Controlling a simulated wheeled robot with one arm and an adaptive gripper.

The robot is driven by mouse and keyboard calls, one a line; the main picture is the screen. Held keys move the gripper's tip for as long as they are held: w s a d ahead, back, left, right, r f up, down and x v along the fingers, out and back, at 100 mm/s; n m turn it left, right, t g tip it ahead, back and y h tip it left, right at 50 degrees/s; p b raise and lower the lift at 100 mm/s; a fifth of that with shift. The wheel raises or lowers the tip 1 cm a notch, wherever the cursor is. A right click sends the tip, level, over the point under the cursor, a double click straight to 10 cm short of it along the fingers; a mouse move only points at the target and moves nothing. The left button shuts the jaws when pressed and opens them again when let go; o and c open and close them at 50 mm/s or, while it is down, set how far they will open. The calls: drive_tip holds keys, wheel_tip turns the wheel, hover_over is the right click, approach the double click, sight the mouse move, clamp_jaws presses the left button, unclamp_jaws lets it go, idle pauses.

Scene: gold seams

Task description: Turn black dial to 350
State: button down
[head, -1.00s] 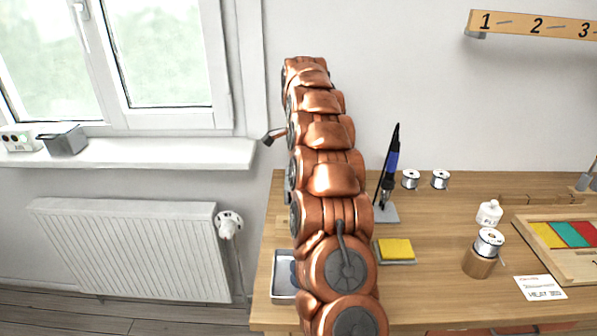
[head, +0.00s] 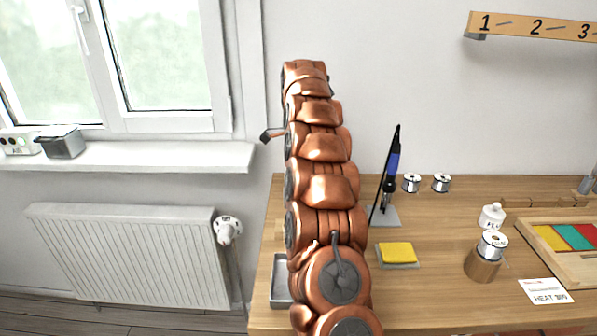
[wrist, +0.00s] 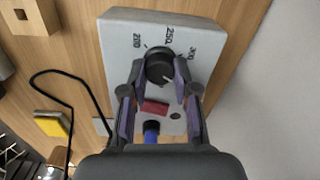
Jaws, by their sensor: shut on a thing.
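The black dial (wrist: 159,67) is on a grey control box (wrist: 125,28) in the wrist view. Printed numbers 200, 250 and 300 run around its far side; no 350 can be read. A light pointer mark on the dial faces the lower right of the picture, partly beside the right finger. My gripper (wrist: 160,72) is shut on the dial, one finger on each side. In the head view my copper arm hides the dial, the box and the gripper. A card on the bench (head: 546,291) has a HEAT line; its number is hard to read.
A soldering iron in its stand (head: 388,205) and a yellow sponge (head: 397,253) are right of my arm on the bench (head: 430,305). Solder spools (head: 411,183), a white bottle (head: 492,217) and a grey tray (head: 280,282) are also there. A radiator (head: 130,255) is at left.

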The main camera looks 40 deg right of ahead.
drive_tip(key=shift+w+a+r, duration=0.1)
drive_tip(key=shift+w+r, duration=0.05)
drive_tip(key=c, duration=1.1)
unclamp_jaws()
drive_tip(key=shift+o, duration=1.2)
drive_tip(key=shift+n, duration=0.3)
